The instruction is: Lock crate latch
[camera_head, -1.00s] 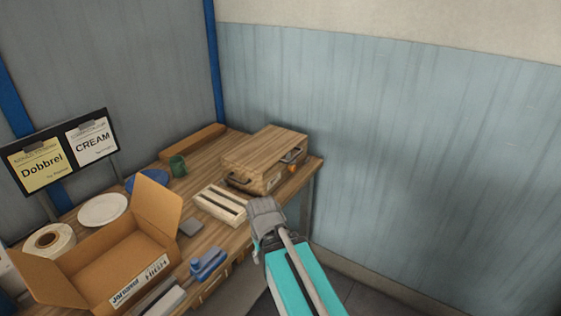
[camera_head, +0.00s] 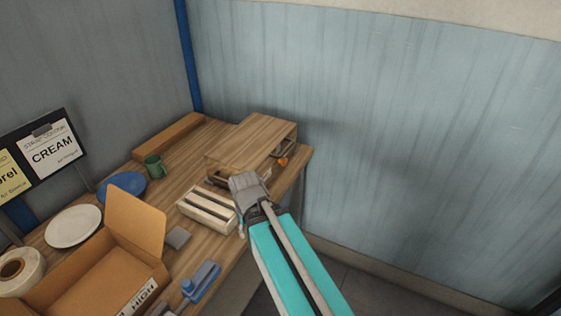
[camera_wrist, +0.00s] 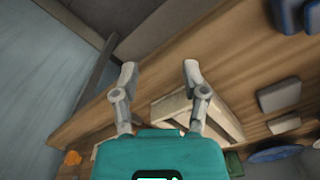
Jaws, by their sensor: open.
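The wooden crate (camera_head: 258,136) stands at the far right end of the table with its flat lid down. A dark metal fitting, perhaps the latch, shows on its right side beside a small orange part (camera_head: 283,161). Whether the latch is locked cannot be told. My gripper (camera_wrist: 160,71) is open and empty, with its two grey fingers apart in the wrist view. In the head view it is in front of the crate and hides part of its front. The orange part also shows at the lower left of the wrist view (camera_wrist: 72,158).
A pale slatted rack (camera_head: 206,210) lies left of my gripper. A green mug (camera_head: 154,166), blue plate (camera_head: 121,187), white plate (camera_head: 73,226), open cardboard box (camera_head: 137,225) and blue tool (camera_head: 201,281) are further left. A blue wall (camera_head: 400,130) stands right of the table.

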